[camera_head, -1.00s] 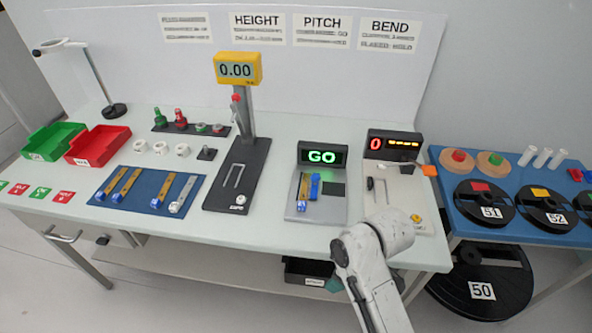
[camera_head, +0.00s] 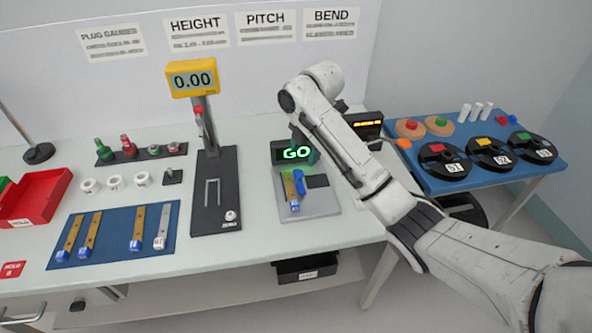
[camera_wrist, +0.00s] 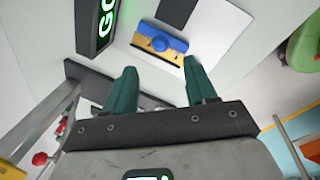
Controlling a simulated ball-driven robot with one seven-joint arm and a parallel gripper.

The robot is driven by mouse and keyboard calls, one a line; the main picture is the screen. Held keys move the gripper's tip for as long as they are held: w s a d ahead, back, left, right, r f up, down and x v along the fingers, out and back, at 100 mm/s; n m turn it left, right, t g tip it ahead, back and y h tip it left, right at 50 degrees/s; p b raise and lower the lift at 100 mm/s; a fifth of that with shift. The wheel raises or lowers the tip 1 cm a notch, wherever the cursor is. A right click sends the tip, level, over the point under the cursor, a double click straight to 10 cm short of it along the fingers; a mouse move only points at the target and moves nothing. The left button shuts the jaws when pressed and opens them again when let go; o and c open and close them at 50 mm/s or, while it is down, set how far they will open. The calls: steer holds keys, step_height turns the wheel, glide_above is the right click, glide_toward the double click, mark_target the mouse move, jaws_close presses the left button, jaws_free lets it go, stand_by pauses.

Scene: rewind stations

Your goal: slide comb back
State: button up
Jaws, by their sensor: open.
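The blue comb (camera_head: 300,182) sits on the grey pitch station (camera_head: 322,203), at the right side of a brass bar (camera_head: 290,188) with a blue end. In the head view my fingers cannot be made out; my arm's end is near the lit GO display (camera_head: 296,153).
The height gauge (camera_head: 216,190) with its yellow display stands left of the pitch station. A blue mat (camera_head: 112,235) with several bars lies further left. The bend station's display (camera_head: 366,127) is partly behind my arm. A blue table (camera_head: 440,182) with reels stands at the right.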

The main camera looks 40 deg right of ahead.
mark_target(300, 171)
steer(key=f, duration=0.3)
steer(key=w+f, duration=0.1)
steer(key=f, duration=0.4)
steer(key=shift+w+f, duration=0.35)
jaws_close()
steer(key=shift+p, duration=0.3)
